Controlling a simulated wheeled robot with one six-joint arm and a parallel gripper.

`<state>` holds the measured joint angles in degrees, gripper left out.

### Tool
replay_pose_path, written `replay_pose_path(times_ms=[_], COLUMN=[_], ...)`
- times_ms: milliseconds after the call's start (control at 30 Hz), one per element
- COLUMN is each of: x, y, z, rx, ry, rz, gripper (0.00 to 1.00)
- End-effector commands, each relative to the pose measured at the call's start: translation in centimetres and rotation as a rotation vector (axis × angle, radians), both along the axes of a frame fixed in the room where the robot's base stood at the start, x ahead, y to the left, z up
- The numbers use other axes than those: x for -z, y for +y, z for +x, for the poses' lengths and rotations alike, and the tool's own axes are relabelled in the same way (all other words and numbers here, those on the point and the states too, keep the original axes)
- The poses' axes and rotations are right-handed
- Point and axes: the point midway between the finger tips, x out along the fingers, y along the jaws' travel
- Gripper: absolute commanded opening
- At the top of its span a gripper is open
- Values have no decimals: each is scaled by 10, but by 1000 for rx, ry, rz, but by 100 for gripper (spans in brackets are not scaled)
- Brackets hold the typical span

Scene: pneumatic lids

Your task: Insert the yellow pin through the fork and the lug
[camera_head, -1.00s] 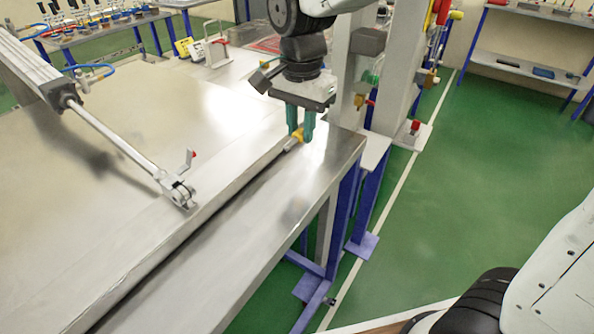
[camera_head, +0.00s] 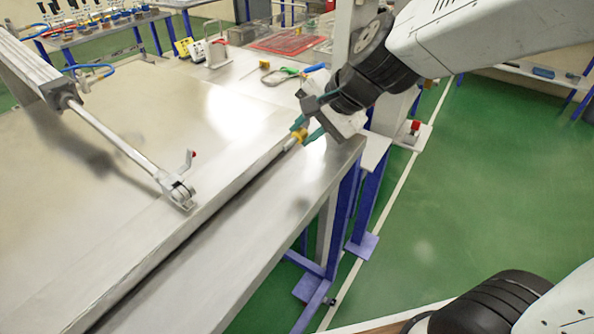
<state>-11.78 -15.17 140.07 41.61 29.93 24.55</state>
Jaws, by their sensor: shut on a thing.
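The yellow pin (camera_head: 299,135) has a yellow head and a grey metal shank that points down and left. My gripper (camera_head: 305,130), with green fingers, is shut on its head, low over the right part of the metal table. I cannot tell if the pin touches the surface. The fork (camera_head: 178,188) is at the end of a cylinder rod, left of my gripper and apart from it. The lug under the fork is small and mostly hidden by it. A small lever with a red tip (camera_head: 193,154) stands up beside the fork.
The pneumatic cylinder (camera_head: 30,68) and its rod (camera_head: 115,143) lie across the large metal lid (camera_head: 80,220). A dark gap runs along the lid's edge. Tools with green handles (camera_head: 290,73) lie at the back. The table strip (camera_head: 230,245) in front is clear.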

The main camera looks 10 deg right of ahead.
Motion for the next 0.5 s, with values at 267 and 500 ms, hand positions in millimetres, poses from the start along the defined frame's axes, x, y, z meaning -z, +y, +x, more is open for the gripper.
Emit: replay_pose_path(times_ms=[267,500], x=[0,0], y=[-1,-1], z=[0,-1], rx=[2,2], ry=[-47,-49], rz=[41,48], gripper=[2,2])
